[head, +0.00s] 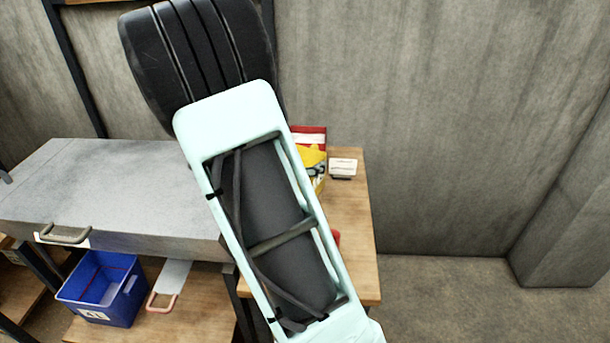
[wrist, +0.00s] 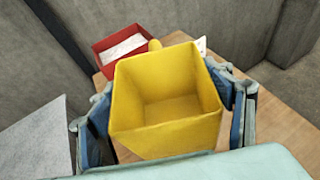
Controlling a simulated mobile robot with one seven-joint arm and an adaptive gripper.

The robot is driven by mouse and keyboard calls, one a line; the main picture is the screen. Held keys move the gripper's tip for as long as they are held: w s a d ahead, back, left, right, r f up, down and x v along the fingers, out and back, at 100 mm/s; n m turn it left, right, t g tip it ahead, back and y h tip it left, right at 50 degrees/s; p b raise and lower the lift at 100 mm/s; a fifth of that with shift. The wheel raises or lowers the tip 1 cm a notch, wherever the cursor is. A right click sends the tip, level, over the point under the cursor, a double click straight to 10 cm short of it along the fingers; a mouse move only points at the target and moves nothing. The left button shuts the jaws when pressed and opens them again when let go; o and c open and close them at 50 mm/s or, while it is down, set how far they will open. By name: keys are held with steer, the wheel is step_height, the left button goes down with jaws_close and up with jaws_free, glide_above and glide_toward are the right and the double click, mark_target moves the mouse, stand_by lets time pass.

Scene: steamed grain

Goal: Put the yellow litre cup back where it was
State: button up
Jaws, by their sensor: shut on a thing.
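The yellow litre cup (wrist: 165,139) is a square, open-topped yellow vessel that looks empty inside. In the wrist view it sits between the two fingers of my gripper (wrist: 163,115), which press on its left and right sides. In the head view only a part of the cup (head: 312,158) shows past my arm, above the wooden table at the right. A bit of my gripper (head: 317,170) shows beside it there; the rest is hidden. I cannot tell whether the cup's base touches the table.
A red box (wrist: 107,46) with white inside stands behind the cup. A small white block (head: 343,167) lies right of it on the wooden table (head: 357,220). A grey chest (head: 100,190) stands left, with a blue bin (head: 122,310) below. The table's right strip is clear.

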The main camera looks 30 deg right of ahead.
steer(key=shift+s+d+f, duration=0.1)
steer(key=shift+d+f, duration=0.15)
steer(key=shift+f, duration=0.1)
steer(key=shift+s+d+f+b, duration=0.1)
steer(key=shift+f+b, duration=0.05)
steer(key=shift+f, duration=0.45)
steer(key=shift+d+f+b, duration=0.1)
steer(key=shift+f+b, duration=0.05)
steer(key=shift+f, duration=0.95)
steer(key=shift+f, duration=0.2)
steer(key=o, duration=2.1)
steer(key=shift+r, duration=0.15)
